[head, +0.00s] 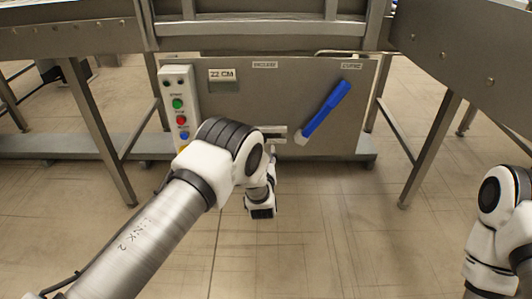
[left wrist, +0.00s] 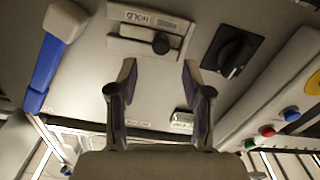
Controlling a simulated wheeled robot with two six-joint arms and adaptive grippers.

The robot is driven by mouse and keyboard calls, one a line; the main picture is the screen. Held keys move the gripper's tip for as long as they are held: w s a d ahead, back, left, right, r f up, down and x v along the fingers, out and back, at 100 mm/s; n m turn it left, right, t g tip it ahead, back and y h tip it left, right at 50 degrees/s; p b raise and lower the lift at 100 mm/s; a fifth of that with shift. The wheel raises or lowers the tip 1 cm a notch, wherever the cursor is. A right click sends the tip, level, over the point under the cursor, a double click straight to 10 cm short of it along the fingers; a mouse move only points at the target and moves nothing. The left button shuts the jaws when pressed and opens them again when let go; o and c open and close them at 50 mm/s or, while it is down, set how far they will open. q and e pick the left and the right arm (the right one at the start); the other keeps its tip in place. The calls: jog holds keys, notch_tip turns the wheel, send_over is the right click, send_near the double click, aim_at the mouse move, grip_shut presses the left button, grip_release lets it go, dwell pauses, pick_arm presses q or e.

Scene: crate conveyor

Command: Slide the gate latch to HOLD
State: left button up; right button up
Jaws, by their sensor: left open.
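The gate latch is a pale plate (left wrist: 135,45) on the grey panel, with a slot and a black round knob (left wrist: 161,43). In the left wrist view a HOLD label (left wrist: 140,18) is above the slot, and the knob is at the slot's right end. My left gripper (left wrist: 159,72) is open and empty; its fingertips are below the knob on either side of it, apart from it in the picture. In the head view part of the latch plate (head: 274,132) shows behind my left arm, which mostly hides that gripper. My right gripper is out of view.
A blue lever (head: 328,112) slants on the panel to the right of the latch. A control box (head: 178,85) with coloured buttons stands at left. A black rotary switch (left wrist: 232,52) is beside the latch in the left wrist view. Open floor (head: 340,230) lies in front.

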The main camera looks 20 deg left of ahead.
pick_arm(q)
jog(key=b+x, duration=0.2)
jog(key=x, duration=0.4)
jog(key=shift+a+f, duration=0.1)
grip_shut()
